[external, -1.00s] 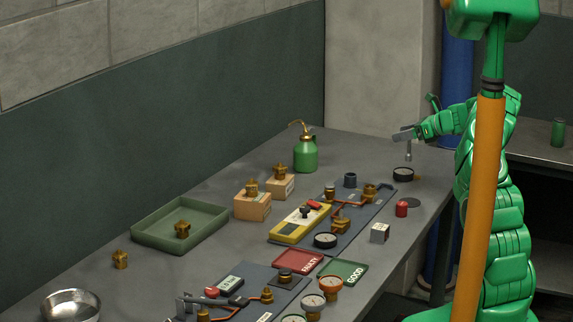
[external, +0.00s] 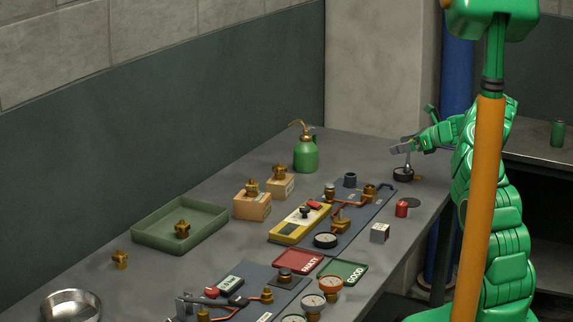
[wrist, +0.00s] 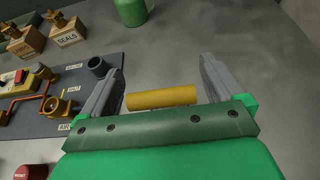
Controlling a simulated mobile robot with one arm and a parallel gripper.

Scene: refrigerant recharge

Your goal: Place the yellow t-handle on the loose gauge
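The loose gauge (external: 403,175), a dark round body with a small brass fitting, lies near the far right edge of the bench. The yellow t-handle's grey stem (external: 407,161) stands upright over it and appears to meet its face. In the wrist view the t-handle's yellow crossbar (wrist: 162,97) lies crosswise between my fingers, with a narrow gap at each end. My gripper (wrist: 163,75) is open around the crossbar; it also shows directly above the gauge in the external view (external: 404,145). The stem and gauge are hidden in the wrist view.
A dark panel (external: 361,219) with copper piping, a red cap (external: 402,208) and a small pale block (external: 379,233) lie nearer on the bench. A green oil can (external: 306,155) stands behind left. Bare bench surrounds the gauge on its left and far sides.

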